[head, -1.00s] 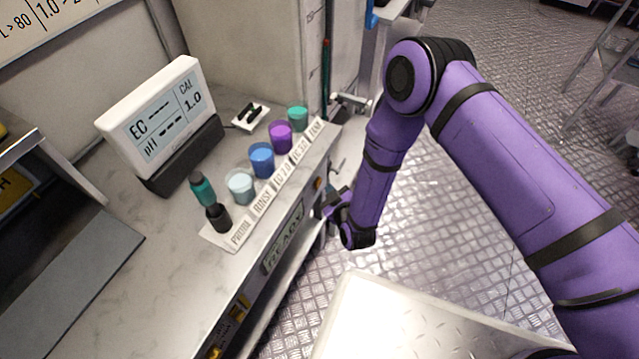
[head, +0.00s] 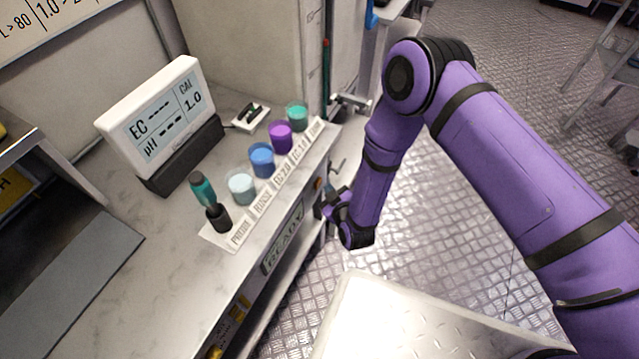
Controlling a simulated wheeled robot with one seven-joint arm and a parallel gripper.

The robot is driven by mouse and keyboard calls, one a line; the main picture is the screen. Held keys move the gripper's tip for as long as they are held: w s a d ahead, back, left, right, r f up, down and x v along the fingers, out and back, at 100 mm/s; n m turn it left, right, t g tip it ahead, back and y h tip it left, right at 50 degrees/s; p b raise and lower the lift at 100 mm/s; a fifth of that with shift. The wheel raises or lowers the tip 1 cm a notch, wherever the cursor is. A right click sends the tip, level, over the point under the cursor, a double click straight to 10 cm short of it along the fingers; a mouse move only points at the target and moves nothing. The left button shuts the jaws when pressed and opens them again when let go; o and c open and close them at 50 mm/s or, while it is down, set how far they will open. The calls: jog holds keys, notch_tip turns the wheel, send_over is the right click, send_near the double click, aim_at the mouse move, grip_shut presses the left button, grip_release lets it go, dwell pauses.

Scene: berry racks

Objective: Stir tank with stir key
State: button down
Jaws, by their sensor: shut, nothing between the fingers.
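My gripper (head: 328,207) is at the front edge of the bench, beside the front panel, at the end of my purple arm. Its fingertips are small and partly hidden, and nothing shows between them; it is shut. A small grey metal handle (head: 338,169) sticks out from the bench front just above my gripper, apart from it as far as I can see. It may be the stir key, but I cannot tell. A tall pale cabinet or tank with scale marks (head: 312,50) stands behind the bench end. The tank's inside is not visible.
Several coloured cups, including a purple one (head: 281,137), stand on a labelled strip. A teal and black probe (head: 203,190) stands in front of the EC/pH meter (head: 155,120). A metal valve (head: 350,102) juts out at the bench corner. Open floor (head: 430,210) lies to the right.

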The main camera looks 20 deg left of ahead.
jog(key=shift+a, duration=0.35)
jog(key=shift+a, duration=0.45)
dwell(0.7)
jog(key=shift+d, duration=0.9)
jog(key=d, duration=0.5)
jog(key=shift+s, duration=0.2)
dwell(0.3)
dwell(0.7)
